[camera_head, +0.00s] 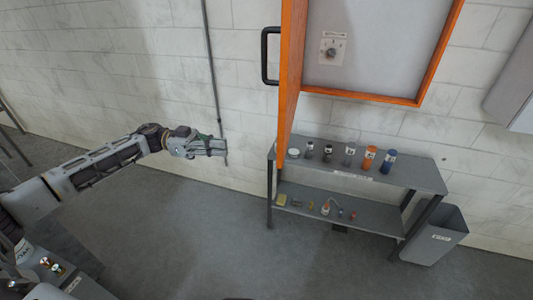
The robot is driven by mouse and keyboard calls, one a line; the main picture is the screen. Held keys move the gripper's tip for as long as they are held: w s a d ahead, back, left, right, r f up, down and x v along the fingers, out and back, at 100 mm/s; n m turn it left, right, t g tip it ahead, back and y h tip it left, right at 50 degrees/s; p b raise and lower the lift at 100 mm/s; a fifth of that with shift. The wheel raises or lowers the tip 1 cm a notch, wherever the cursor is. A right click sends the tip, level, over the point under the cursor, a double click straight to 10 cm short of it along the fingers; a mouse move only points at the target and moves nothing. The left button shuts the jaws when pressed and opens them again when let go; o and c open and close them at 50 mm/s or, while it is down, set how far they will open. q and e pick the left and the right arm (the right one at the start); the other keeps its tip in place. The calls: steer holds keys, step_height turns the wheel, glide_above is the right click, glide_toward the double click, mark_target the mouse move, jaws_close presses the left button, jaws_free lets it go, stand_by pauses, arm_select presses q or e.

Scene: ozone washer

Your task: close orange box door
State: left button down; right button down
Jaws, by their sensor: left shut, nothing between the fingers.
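The orange box (443,64) hangs on the wall at the upper right, with a grey inside and a dial plate (333,49). Its orange door (291,75) stands open, seen nearly edge-on at the box's left side. A black handle (265,55) sticks out from the door's left face. My left gripper (224,147) is shut and empty, left of the door and lower than its handle, apart from both. My right gripper is not in view.
A grey two-level shelf (424,177) stands below the box, with several bottles on top and small items below. A grey bin (437,238) is at its right. A thin pipe (210,60) runs down the wall. The floor in front is clear.

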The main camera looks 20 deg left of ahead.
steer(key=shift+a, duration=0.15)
